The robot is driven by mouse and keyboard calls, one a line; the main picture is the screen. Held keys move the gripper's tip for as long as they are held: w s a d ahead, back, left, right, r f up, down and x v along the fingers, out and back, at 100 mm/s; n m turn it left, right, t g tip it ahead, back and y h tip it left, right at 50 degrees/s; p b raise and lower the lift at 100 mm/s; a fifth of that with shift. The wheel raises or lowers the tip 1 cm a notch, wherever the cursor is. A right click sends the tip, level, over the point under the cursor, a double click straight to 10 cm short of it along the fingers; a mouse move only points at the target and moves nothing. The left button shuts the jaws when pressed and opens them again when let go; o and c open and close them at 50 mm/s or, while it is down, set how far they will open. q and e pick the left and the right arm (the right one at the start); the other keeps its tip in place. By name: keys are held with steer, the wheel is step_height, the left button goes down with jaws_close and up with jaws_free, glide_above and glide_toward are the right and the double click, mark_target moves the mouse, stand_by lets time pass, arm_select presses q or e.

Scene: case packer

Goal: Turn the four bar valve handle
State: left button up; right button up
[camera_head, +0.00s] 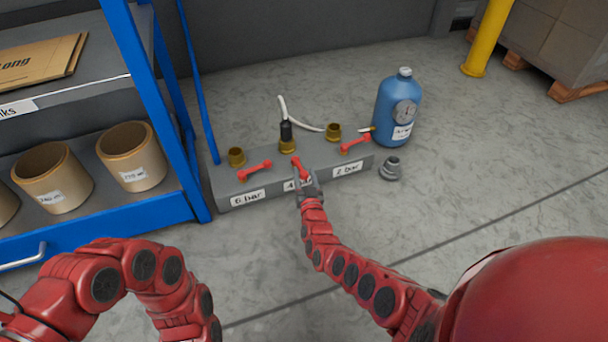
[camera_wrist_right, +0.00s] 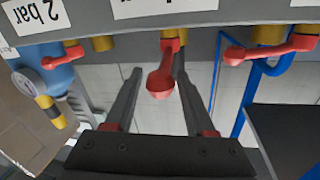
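The grey valve block (camera_head: 232,200) stands on the floor with three red handles. The middle red handle (camera_head: 299,168) sits above a partly covered label that starts with 4, and is angled differently from its neighbours. My right gripper (camera_head: 311,186) is at the block's front, over that label. In the right wrist view, which looks upside down, the four bar handle (camera_wrist_right: 161,80) lies between the two open dark fingers, with visible gaps on both sides. Its brass stem (camera_wrist_right: 174,34) is behind it. My left arm shows at lower left, but its gripper is out of the picture.
The 6 bar handle (camera_head: 254,171) and 2 bar handle (camera_head: 355,144) flank the middle one. A white hose runs from a black connector (camera_head: 286,131). A blue shelf (camera_head: 184,207) stands left.

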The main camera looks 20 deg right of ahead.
jaws_close()
stand_by(1.1)
